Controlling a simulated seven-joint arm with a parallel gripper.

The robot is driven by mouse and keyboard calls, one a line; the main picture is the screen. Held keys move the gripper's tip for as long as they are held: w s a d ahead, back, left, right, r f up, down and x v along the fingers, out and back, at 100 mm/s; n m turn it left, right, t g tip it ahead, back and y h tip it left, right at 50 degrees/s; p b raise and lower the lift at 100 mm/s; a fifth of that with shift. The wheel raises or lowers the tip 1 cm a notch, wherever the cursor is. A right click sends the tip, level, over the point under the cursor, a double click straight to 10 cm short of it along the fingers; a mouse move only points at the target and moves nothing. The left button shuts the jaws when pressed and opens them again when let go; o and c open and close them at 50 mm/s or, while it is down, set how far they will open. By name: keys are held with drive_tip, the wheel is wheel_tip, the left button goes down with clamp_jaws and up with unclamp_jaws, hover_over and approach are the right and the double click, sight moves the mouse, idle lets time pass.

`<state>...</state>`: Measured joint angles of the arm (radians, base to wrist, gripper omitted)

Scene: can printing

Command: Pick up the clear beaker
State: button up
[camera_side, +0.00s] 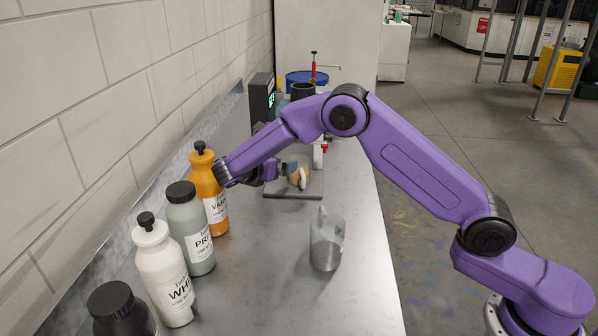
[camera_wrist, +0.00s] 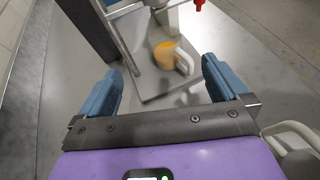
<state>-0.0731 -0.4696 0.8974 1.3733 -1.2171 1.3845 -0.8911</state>
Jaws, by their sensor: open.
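The clear beaker (camera_side: 326,246), greyish and see-through with a spout or handle at its top, stands upright on the counter in the side view, right of the bottles. A pale handle and grey body at the lower right edge of the wrist view (camera_wrist: 297,140) look like part of it. My gripper (camera_side: 290,167) is beyond the beaker and to its left, apart from it. In the wrist view its two blue fingers (camera_wrist: 160,87) are spread with nothing between them. A tan-orange cup with a white handle (camera_wrist: 168,55) is ahead of them, on a grey plate (camera_wrist: 155,98).
Several bottles line the wall: orange (camera_side: 208,192), grey-green (camera_side: 190,230), white (camera_side: 163,270) and dark (camera_side: 122,310). A dark device with a green display (camera_side: 262,98) and a blue container (camera_side: 306,78) stand at the back. Counter around the beaker is clear.

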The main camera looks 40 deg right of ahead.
approach(299, 159)
drive_tip(key=x, duration=0.5)
drive_tip(key=shift+w+a+r, duration=0.1)
drive_tip(key=shift+w+r, duration=0.05)
drive_tip(key=shift+w, duration=0.15)
drive_tip(key=shift+s+f+x, duration=0.15)
drive_tip(key=shift+x, duration=1.15)
drive_tip(key=shift+s+f+x, duration=0.15)
drive_tip(key=shift+s+x, duration=0.05)
drive_tip(key=shift+x, duration=1.1)
drive_tip(key=c, duration=1.1)
